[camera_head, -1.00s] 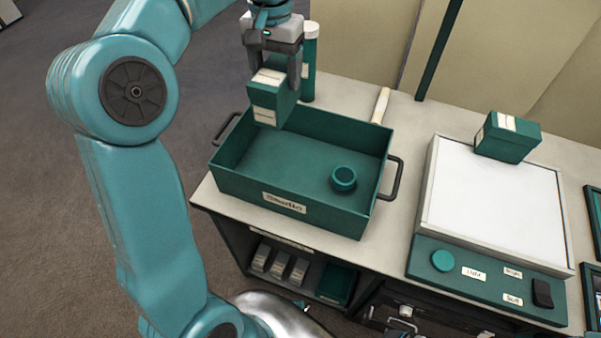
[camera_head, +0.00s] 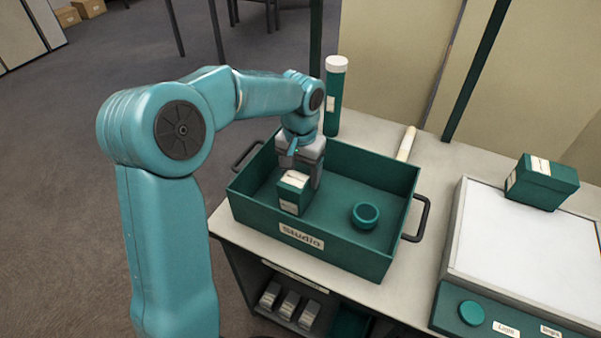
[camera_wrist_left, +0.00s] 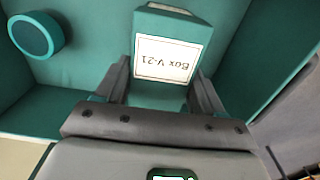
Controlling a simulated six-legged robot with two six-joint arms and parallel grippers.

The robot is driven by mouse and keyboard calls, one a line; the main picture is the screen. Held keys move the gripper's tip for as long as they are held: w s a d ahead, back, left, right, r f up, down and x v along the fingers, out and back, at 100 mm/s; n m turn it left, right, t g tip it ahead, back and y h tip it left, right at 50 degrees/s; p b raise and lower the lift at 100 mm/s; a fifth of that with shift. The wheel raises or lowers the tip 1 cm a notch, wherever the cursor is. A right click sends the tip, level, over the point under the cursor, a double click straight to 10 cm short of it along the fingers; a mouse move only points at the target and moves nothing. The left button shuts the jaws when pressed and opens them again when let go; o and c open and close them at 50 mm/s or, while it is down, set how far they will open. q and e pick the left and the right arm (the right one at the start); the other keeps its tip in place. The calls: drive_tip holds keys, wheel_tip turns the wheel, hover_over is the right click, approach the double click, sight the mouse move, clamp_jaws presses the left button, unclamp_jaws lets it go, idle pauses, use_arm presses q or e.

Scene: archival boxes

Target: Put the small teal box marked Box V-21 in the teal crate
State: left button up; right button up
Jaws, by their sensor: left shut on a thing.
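The small teal box (camera_head: 291,194) has white labels and is inside the teal crate, low near its left part. In the left wrist view its label on the box (camera_wrist_left: 167,95) reads Box V-21. My left gripper (camera_head: 304,172) is shut on the box, with a finger on each side of it in the left wrist view (camera_wrist_left: 158,92). The teal crate (camera_head: 340,252) is labelled Studio and stands on the table. I cannot tell whether the box touches the crate floor. My right gripper is not in view.
A round teal container (camera_head: 365,215) is in the crate, right of the box. A teal tube with a white cap (camera_head: 335,95) stands behind the crate. Another teal box (camera_head: 543,182) sits on the white-topped panel (camera_head: 530,235) at the right. The crate has dark side handles.

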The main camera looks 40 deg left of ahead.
use_arm(q)
drive_tip(key=shift+f, duration=0.1)
drive_tip(key=o, duration=1.3)
drive_tip(key=shift+f, duration=0.1)
drive_tip(key=shift+r, duration=0.4)
wheel_tip(320, 180, up, 12)
drive_tip(key=shift+f+p, duration=0.15)
drive_tip(key=shift+p, duration=1)
drive_tip(key=shift+s+f, duration=0.1)
